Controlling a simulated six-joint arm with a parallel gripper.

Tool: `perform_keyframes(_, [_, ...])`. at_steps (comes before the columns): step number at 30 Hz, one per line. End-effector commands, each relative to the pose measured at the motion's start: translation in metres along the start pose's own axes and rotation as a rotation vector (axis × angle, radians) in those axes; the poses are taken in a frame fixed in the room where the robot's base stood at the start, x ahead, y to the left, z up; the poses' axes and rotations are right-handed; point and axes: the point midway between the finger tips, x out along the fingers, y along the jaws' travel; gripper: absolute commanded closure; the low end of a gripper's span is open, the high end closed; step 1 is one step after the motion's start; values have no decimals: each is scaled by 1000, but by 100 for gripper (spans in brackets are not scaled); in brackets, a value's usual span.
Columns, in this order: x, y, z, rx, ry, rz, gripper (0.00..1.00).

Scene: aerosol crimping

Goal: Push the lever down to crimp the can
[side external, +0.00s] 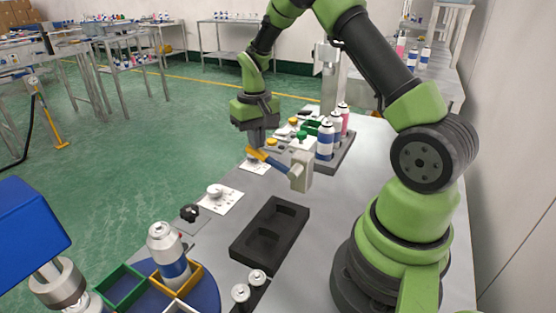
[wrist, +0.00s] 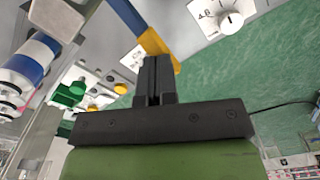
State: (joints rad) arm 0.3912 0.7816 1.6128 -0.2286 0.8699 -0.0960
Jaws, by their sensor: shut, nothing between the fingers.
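The lever (side external: 276,164) has a blue shaft and a yellow tip, and slopes up and left from a pale grey block (side external: 302,170). In the wrist view the lever (wrist: 129,15) enters from the top, its yellow end beside my fingers. My gripper (side external: 256,147) is shut and empty, pointing down at the yellow tip; its fingertips (wrist: 154,60) look very close to it, but I cannot tell whether they touch. A white and blue can (side external: 170,250) stands upright in a yellow frame in the foreground. I see no can under the grey block.
Several cans stand in a dark tray (side external: 345,152) behind the grey block. White panels with knobs (side external: 217,193) line the table's left edge. Small green and yellow buttons (wrist: 123,87) sit near my gripper.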

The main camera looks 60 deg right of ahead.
Motion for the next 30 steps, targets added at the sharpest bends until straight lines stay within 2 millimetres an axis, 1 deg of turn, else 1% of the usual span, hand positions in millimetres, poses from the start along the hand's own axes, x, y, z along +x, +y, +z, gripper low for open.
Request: perform_keyframes(30, [21,0,1,1,-4,0,100])
